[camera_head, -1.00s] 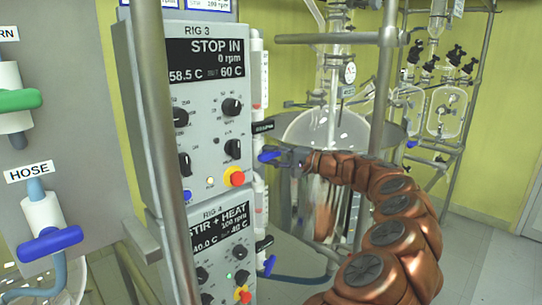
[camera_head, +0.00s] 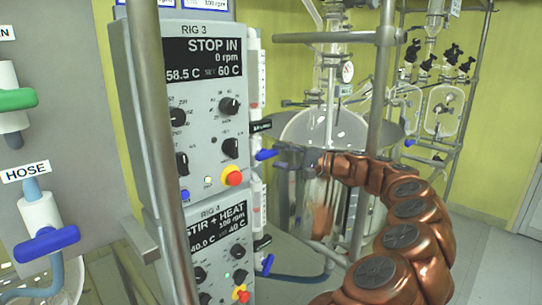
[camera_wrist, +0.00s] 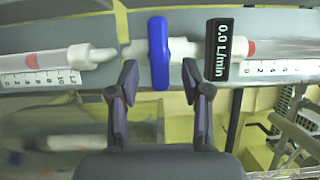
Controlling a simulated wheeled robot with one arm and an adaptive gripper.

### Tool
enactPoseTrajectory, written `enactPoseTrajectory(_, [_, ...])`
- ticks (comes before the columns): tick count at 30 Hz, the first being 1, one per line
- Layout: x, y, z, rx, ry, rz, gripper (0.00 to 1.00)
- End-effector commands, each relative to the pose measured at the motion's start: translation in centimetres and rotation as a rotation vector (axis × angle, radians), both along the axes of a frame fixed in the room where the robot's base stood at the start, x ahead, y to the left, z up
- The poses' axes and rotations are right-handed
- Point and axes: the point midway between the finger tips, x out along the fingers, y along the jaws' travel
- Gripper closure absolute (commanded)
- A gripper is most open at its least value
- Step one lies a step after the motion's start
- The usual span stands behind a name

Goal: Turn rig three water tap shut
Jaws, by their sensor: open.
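The rig three water tap has a blue handle (camera_head: 265,154) on the tube at the right side of the RIG 3 box (camera_head: 210,110). In the wrist view the blue handle (camera_wrist: 158,52) stands crosswise to the white tap body and tube. A small black display (camera_wrist: 219,51) beside it reads 0.0 L/min. My gripper (camera_wrist: 160,75) is open, with one finger on each side of the handle's near end and a gap to it on both sides. In the head view my gripper (camera_head: 291,155) is small, just right of the handle.
The RIG 4 box (camera_head: 222,235) with another blue tap handle (camera_head: 267,264) is below. A metal post (camera_head: 377,100) and a glass reactor (camera_head: 325,130) stand close to my arm. A blue HOSE tap (camera_head: 48,243) is at the left.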

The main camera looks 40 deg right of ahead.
Motion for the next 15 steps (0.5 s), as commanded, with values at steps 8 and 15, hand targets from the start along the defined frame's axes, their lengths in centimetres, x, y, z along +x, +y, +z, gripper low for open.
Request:
enactPoseTrajectory(8, [-4.5, -2.8, -0.1, 0.0, 0.0, -0.006, 0.52])
enactPoseTrajectory(15, [-6.5, -3.9, -0.2, 0.0, 0.002, -0.001, 0.52])
